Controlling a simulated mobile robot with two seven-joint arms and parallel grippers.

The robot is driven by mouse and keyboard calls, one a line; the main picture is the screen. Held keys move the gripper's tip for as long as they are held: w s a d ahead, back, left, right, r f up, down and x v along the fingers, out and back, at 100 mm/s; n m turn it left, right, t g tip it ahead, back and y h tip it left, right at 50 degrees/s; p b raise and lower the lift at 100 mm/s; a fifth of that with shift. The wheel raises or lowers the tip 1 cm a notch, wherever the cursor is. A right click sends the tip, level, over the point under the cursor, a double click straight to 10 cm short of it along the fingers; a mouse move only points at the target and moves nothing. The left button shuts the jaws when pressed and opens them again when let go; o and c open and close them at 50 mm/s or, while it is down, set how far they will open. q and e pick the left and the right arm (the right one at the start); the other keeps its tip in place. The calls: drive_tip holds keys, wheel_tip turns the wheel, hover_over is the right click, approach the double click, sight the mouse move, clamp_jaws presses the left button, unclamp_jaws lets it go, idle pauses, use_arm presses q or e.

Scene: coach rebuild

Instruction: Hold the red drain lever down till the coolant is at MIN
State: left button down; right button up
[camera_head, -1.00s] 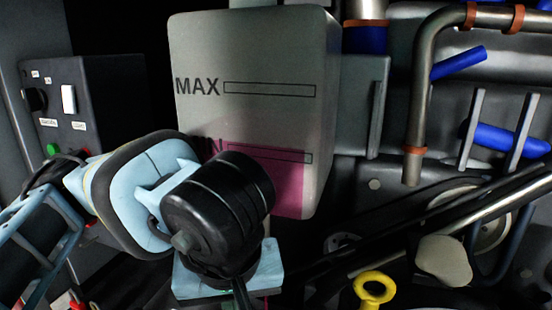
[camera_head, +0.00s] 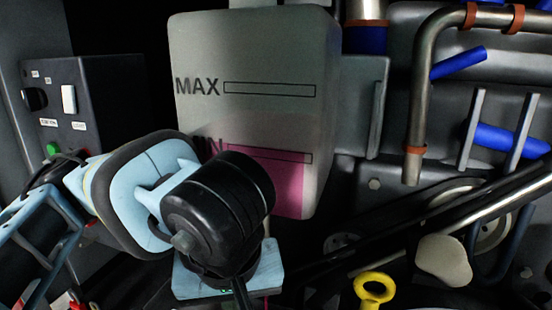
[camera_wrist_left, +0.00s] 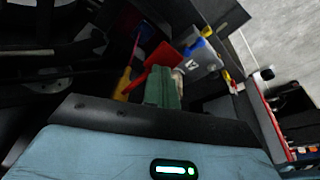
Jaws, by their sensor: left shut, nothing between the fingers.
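The pale coolant tank (camera_head: 255,60) stands at the upper middle of the head view, with a MAX box and a MIN box on its face. Pink coolant (camera_head: 288,180) fills its bottom, with its surface near the upper edge of the MIN box (camera_head: 290,157); my wrist hides part of that mark. My left gripper (camera_wrist_left: 162,90) is shut and empty, its greenish fingertips together in the left wrist view. The red drain lever (camera_wrist_left: 152,72) shows right at the fingertips, apparently in contact. In the head view, my wrist hides the lever and fingers. My right gripper is out of view.
A dark control box (camera_head: 105,100) with switches and a green button stands at the left. Metal pipes (camera_head: 425,90) with blue sections fill the right. A yellow ring handle (camera_head: 373,289) is at the bottom, right of my gripper. Space around the fingers is cramped.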

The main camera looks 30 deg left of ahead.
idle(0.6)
